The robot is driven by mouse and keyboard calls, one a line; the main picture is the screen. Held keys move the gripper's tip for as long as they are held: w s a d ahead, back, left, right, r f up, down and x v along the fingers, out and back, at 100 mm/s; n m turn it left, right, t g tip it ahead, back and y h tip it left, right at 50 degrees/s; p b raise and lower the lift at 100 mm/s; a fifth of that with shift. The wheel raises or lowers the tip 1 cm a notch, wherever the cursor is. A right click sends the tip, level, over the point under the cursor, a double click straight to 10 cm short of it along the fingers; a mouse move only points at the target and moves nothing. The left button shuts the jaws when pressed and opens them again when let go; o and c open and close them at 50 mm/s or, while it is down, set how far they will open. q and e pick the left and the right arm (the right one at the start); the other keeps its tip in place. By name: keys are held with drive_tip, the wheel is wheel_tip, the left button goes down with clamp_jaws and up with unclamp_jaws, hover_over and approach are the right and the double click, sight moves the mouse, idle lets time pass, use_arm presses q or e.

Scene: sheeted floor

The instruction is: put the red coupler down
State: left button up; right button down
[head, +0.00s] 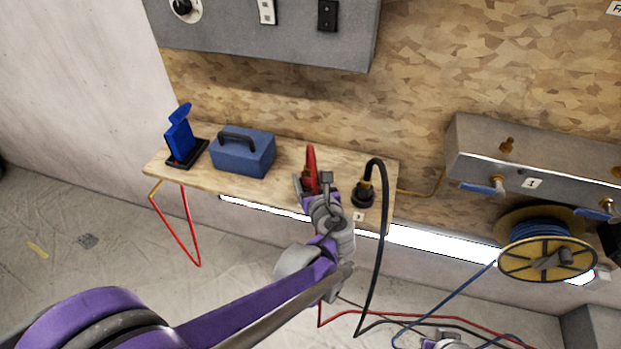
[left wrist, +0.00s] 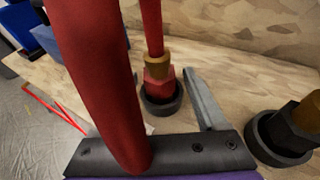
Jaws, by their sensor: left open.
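The red coupler (left wrist: 159,84), with a brass collar and a red hose rising from it, stands upright in a black ring on the wooden bench (head: 280,190). In the head view the red hose (head: 311,158) shows above my left gripper (head: 311,186), which hides most of the coupler. My left gripper is open at the bench, with one grey finger beside the coupler on the right in the left wrist view. The other finger is hidden behind thick red hose. A purple and grey part of my right arm (head: 445,342) shows at the bottom edge; its jaws cannot be made out.
A black coupler with a brass collar (head: 363,193) and black hose stands right of my left gripper. A blue toolbox (head: 243,153) and a blue stand (head: 180,140) are at the bench's left. A blue hose reel (head: 548,260) hangs right; hoses trail across the floor.

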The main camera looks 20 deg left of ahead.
use_arm(q)
drive_tip(key=shift+r, duration=0.2)
drive_tip(key=p+v, duration=0.2)
drive_tip(key=v, duration=1)
drive_tip(key=s+a+f+n+g+h, duration=0.2)
drive_tip(key=s+a+f+n+g, duration=0.6)
drive_tip(key=n, duration=0.6)
drive_tip(key=s+f+n+h, duration=0.1)
drive_tip(key=s+n+h, duration=0.3)
drive_tip(key=s+n, duration=0.7)
drive_tip(key=a+n, duration=0.1)
drive_tip(key=n, duration=0.4)
drive_tip(key=shift+f+h, duration=0.4)
drive_tip(key=shift+w, duration=0.1)
